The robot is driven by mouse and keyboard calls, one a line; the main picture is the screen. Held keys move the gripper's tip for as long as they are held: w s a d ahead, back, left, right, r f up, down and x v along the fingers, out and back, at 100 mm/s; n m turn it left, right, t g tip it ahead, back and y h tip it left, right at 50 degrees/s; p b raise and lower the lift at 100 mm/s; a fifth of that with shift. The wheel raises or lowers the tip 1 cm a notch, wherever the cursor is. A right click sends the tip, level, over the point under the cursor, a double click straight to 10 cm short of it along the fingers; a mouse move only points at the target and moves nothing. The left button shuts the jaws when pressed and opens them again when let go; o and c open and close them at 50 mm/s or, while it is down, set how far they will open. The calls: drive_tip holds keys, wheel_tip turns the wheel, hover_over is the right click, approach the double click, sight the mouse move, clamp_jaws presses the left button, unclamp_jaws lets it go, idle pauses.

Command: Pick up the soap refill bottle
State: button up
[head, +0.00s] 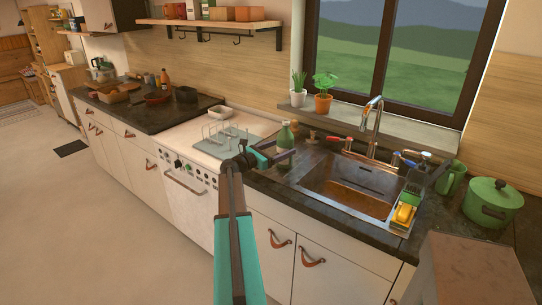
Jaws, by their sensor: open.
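A green bottle with a pale label (286,137), which looks like the soap refill bottle, stands upright on the dark counter left of the sink. My gripper (287,158) is at the end of my teal and dark arm, in front of the bottle's lower part in the picture. The gripper is open. It covers the bottle's base, and I cannot tell whether its fingers touch the bottle or stop short of it.
A wire rack (219,134) stands on the white stove top left of the bottle. Right of it are red-handled items (335,139), the sink (350,186) with its tall tap (371,125), and a green pot (492,203). Potted plants (323,102) stand on the sill behind.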

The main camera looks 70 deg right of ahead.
drive_tip(key=shift+d, duration=0.1)
drive_tip(key=p+x, duration=0.2)
drive_tip(key=x, duration=0.2)
drive_tip(key=shift+w+d+r, duration=0.1)
drive_tip(key=shift+d+r, duration=0.1)
drive_tip(key=shift+s+d+f, duration=0.1)
drive_tip(key=shift+s+d, duration=0.15)
drive_tip(key=shift+d, duration=0.05)
idle(0.4)
drive_tip(key=c, duration=1.7)
